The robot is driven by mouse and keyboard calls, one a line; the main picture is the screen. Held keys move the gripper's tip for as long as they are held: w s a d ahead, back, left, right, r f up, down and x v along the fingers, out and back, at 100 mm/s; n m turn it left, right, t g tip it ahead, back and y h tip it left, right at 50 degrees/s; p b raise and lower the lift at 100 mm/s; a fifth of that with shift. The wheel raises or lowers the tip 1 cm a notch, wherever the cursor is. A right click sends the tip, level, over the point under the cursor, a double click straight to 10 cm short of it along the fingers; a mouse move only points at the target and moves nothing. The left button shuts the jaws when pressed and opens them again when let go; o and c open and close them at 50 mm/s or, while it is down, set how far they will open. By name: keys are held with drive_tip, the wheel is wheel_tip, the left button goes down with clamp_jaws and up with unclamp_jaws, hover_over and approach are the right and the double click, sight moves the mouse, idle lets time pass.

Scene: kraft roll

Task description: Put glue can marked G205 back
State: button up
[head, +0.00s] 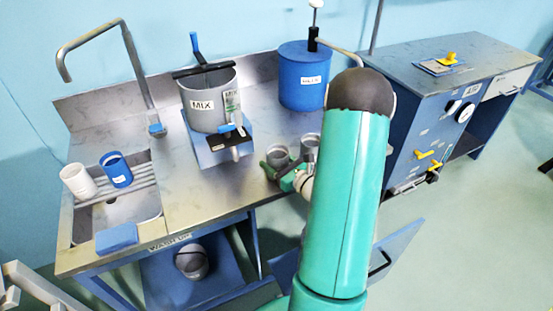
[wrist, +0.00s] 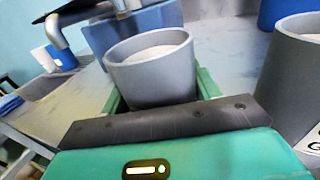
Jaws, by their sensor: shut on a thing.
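My gripper (head: 285,174) is at the front edge of the steel worktop, right of the mixer. Its green fingers are shut on a grey can (wrist: 150,78), one on each side. The can is open at the top with pale contents. The held can (head: 277,155) also shows in the head view, roughly upright; I see no marking on it. A second grey can (wrist: 292,75) stands close to the right, apart from the fingers. Its label is cut off after a "G". I cannot tell which can is G205, or whether the held can touches the worktop.
A grey MIX pot (head: 208,98) on a blue stand and a blue lidded drum (head: 304,78) stand behind. A sink (head: 118,208) with white and blue cups is at left. A blue cabinet (head: 432,120) stands right. Bare worktop (head: 185,180) lies left of my gripper.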

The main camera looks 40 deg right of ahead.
drive_tip(key=shift+a+f, duration=0.1)
drive_tip(key=shift+f, duration=0.1)
drive_tip(key=o, duration=1.1)
drive_tip(key=shift+r, duration=0.2)
drive_tip(key=s, duration=1.2)
drive_tip(key=shift+w, duration=0.1)
